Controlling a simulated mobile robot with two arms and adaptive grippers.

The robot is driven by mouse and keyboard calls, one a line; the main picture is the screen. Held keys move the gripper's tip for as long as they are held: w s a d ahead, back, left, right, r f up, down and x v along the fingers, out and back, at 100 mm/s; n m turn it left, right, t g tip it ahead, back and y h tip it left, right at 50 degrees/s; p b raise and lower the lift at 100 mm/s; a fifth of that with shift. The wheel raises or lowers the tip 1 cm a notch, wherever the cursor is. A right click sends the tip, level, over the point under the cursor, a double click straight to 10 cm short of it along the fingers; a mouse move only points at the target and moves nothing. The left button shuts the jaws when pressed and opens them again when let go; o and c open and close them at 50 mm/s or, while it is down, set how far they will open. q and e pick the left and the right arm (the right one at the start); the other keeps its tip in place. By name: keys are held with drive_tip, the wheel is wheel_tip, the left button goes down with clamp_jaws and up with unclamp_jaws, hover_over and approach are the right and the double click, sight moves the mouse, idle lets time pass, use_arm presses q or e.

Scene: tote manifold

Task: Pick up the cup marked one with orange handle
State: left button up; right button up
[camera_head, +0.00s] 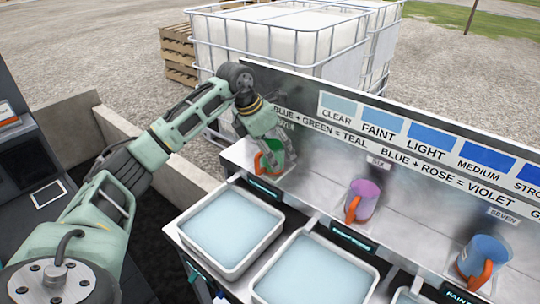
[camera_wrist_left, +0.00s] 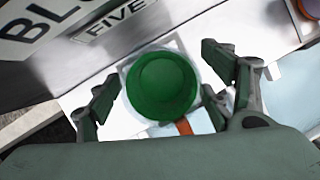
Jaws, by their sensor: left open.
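A green cup (camera_head: 275,158) with an orange handle stands on the grey shelf below the wall, by a label partly hidden by my arm. The left wrist view shows the same green cup (camera_wrist_left: 162,85) from above, with its orange handle (camera_wrist_left: 184,127) at the lower side and the label "FIVE" (camera_wrist_left: 116,20) behind it. My left gripper (camera_head: 272,145) is open above and around the cup, its fingers on either side of it; contact cannot be told. A purple cup (camera_head: 365,198) stands by "SIX" and a blue cup (camera_head: 483,258) by "SEVEN", both with orange handles. No label "ONE" is in view.
White trays of pale blue liquid (camera_head: 232,228) stand in front of the shelf. The sign wall (camera_head: 400,130) rises close behind the cups. Caged white tanks (camera_head: 280,40) and wooden pallets (camera_head: 178,50) stand beyond. The shelf between the cups is clear.

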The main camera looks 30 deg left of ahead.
use_arm(q)
drive_tip(key=shift+w+d+f, duration=0.15)
drive_tip(key=shift+f, duration=0.2)
drive_tip(key=shift+c, duration=0.4)
drive_tip(key=c, duration=1.1)
drive_tip(key=shift+c, duration=0.4)
drive_tip(key=shift+r, duration=0.15)
